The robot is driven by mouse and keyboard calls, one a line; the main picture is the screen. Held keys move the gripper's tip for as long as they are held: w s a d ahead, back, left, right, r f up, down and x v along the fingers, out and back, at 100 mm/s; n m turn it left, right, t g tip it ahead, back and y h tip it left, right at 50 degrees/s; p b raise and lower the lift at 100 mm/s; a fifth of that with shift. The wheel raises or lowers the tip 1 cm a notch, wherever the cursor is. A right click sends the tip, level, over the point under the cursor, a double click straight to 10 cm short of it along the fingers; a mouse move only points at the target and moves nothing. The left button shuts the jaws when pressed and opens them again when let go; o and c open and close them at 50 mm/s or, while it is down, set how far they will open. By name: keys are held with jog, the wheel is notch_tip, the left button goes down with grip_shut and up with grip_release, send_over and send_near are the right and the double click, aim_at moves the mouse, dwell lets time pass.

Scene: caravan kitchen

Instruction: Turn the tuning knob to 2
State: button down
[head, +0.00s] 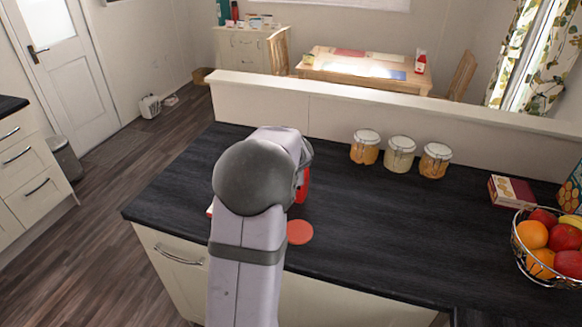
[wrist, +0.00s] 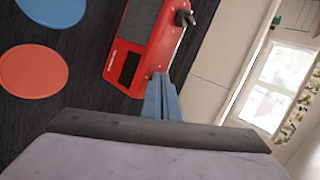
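A red radio (wrist: 153,55) with a grey grille and a small black window shows in the wrist view. A dark knob (wrist: 186,18) sticks out from its edge at the top; its setting cannot be read. In the head view my arm hides most of the radio, and only a red part (head: 303,186) shows beside it. My gripper (wrist: 160,78) has its blue-grey fingers together with nothing seen between them. The fingertips are at the radio's lower right edge, apart from the dark knob; whether they touch the radio cannot be told. The gripper is hidden in the head view.
An orange-red round coaster (head: 300,232) and a blue one (wrist: 55,8) lie on the dark worktop (head: 365,225). Three jars (head: 399,155) stand along the low wall (head: 380,112). A wire fruit basket (head: 545,265) and a small red box (head: 511,190) are at the right.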

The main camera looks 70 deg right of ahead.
jog(key=a+f+b+v, duration=0.1)
jog(key=v, duration=1.1)
jog(key=shift+s+a, duration=0.3)
jog(key=shift+a, duration=0.25)
jog(key=c, duration=1.7)
grip_release()
jog(key=shift+o, duration=0.9)
jog(key=shift+w+d+r, duration=0.2)
jog(key=shift+d+r, duration=0.05)
jog(key=shift+d, duration=0.1)
jog(key=w+d+r+t+y+p, duration=0.1)
jog(key=w+d+r+y+p, duration=0.25)
jog(key=d+p, duration=0.3)
jog(key=d+f+m+g+y+p, duration=0.2)
jog(key=d+f+g+y+p, duration=0.2)
jog(key=p, duration=0.8)
jog(key=shift+d+f, duration=0.3)
